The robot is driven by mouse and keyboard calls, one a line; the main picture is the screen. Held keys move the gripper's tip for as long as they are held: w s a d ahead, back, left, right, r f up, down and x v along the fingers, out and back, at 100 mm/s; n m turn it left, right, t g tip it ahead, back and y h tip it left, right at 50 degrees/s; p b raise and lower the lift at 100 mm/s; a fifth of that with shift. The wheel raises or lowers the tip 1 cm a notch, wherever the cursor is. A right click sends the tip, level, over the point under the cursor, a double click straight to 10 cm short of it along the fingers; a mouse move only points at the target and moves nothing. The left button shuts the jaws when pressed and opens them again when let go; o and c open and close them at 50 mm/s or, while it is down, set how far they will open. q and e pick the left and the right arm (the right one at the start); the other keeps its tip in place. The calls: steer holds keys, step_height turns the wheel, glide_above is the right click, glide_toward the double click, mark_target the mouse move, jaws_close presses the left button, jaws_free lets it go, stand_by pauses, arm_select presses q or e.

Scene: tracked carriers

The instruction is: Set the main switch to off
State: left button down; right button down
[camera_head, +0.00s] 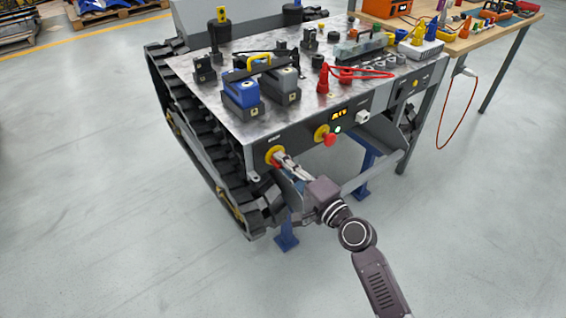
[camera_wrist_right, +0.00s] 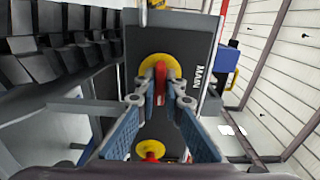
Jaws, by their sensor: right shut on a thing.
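The main switch (camera_head: 269,152) is a yellow disc with a red handle on the left of the carrier's dark front panel. In the right wrist view, the yellow disc (camera_wrist_right: 174,61) and its red handle (camera_wrist_right: 160,75) show beside the white word MAIN. The handle runs up and down in that picture, along the line of the lettering. My right gripper (camera_head: 280,160) is at the switch, its fingertips (camera_wrist_right: 160,98) on both sides of the red handle and shut on it. The fingers partly hide the handle in the head view. My left gripper is not in view.
Batteries (camera_head: 242,92) and red cables (camera_head: 345,74) lie on the carrier's top (camera_head: 215,75). A black track (camera_head: 190,125) runs along its left side.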

steer(key=shift+f+n, duration=0.1)
steer(key=shift+n, duration=0.7)
steer(key=n+b, duration=0.1)
steer(key=n, duration=0.1)
steer(key=shift+n, duration=0.3)
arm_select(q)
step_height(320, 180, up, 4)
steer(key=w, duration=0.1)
arm_select(e)
steer(key=shift+n, duration=0.9)
steer(key=n, duration=0.2)
steer(key=shift+n, duration=0.3)
steer(key=n+p, duration=0.3)
steer(key=n, duration=0.5)
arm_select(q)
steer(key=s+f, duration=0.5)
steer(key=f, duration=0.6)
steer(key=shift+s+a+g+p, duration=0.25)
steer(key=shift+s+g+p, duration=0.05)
arm_select(e)
steer(key=shift+n, duration=0.6)
